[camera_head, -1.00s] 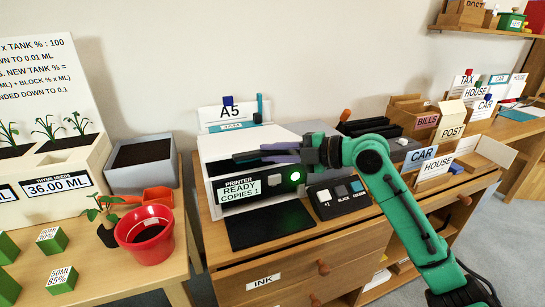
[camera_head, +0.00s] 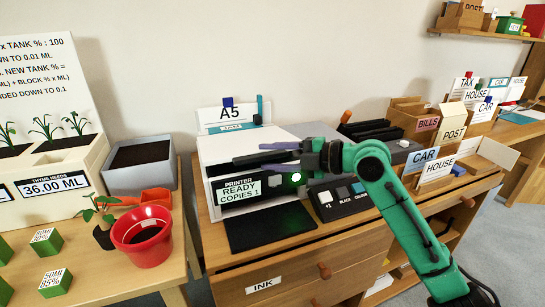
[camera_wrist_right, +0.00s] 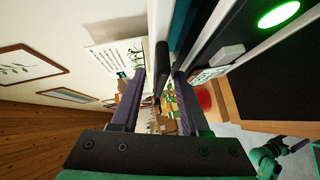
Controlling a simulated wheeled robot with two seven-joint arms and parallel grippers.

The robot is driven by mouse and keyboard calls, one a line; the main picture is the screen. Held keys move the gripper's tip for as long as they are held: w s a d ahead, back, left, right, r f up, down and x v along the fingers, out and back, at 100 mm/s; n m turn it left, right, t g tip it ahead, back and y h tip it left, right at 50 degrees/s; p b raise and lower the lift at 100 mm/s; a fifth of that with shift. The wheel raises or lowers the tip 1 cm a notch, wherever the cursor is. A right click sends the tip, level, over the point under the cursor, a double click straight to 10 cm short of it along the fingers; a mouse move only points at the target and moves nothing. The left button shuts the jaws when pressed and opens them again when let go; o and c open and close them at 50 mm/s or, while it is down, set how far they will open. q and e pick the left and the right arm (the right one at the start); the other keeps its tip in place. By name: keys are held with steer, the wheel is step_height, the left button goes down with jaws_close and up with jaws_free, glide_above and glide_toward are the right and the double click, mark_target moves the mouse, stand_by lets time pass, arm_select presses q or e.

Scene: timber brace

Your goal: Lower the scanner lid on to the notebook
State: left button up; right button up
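The printer-scanner (camera_head: 222,215) stands on the wooden cabinet, with a white top. A long dark bar (camera_head: 257,160), perhaps the lid's front edge or handle, runs along its upper front. My right gripper (camera_head: 270,156) is at this bar with its purple fingers pointing left. In the right wrist view the fingers (camera_wrist_right: 158,98) are apart, with the dark bar (camera_wrist_right: 161,66) showing between them and gaps on both sides. A teal strip (camera_wrist_right: 184,28), perhaps the notebook, shows beside the bar. I cannot tell the lid's exact angle.
A black pad (camera_head: 270,226) lies before the printer. A button box (camera_head: 340,197) stands to its right. An A5 sign (camera_head: 229,114) stands behind. Labelled folders (camera_head: 437,168) crowd the right. A red pot (camera_head: 142,236) stands on the left table.

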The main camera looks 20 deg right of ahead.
steer(key=shift+d, duration=0.15)
arm_select(q)
steer(key=w+r+b, duration=0.1)
steer(key=w+d+r, duration=0.1)
steer(key=r, duration=0.1)
steer(key=w+r+b, duration=0.1)
steer(key=r, duration=0.1)
steer(key=shift+d+b, duration=0.25)
steer(key=shift+b, duration=0.05)
arm_select(e)
steer(key=v, duration=1.4)
steer(key=shift+s, duration=0.2)
arm_select(q)
steer(key=shift+f, duration=0.1)
arm_select(e)
steer(key=shift+d, duration=0.1)
